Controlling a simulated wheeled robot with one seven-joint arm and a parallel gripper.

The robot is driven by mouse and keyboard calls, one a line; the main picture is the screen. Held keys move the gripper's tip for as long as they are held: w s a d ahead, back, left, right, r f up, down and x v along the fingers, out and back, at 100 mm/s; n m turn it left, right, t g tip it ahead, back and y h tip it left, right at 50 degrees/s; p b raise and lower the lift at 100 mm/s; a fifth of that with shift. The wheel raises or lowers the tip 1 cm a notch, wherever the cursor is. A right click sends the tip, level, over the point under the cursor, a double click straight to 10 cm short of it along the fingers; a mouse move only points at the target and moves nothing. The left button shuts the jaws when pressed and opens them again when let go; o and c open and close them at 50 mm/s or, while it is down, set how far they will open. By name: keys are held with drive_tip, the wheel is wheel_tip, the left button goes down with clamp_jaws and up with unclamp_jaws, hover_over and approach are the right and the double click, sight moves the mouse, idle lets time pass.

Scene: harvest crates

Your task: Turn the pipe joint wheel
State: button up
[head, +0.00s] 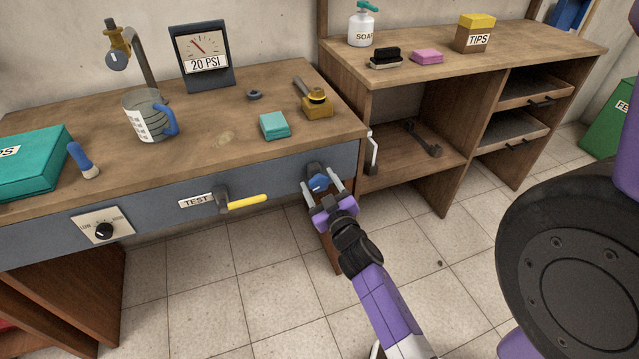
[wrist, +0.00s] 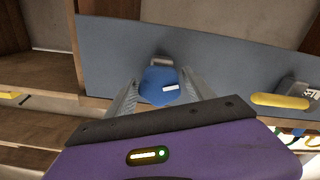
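The pipe joint wheel is a blue knob (head: 319,184) with a white mark on a dark mount, on the grey front panel of the left bench near its right end. In the wrist view the blue wheel (wrist: 155,80) sits in the middle, its white mark lying nearly level. My gripper (head: 321,181) is open, with one finger on each side of the wheel. In the wrist view my gripper (wrist: 159,84) shows narrow gaps between the fingers and the wheel; I cannot tell whether either finger touches it.
A yellow lever (head: 247,202) by a TEST label and a black dial (head: 103,231) are on the same panel. On the bench top stand a pressure gauge (head: 203,56) reading 20 PSI, a measuring jug (head: 146,117) and a teal block (head: 275,125). Tiled floor is clear in front.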

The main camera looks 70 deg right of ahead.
drive_tip(key=shift+o, duration=0.6)
drive_tip(key=b+v, duration=0.1)
drive_tip(key=v, duration=0.6)
drive_tip(key=shift+s+a, duration=0.25)
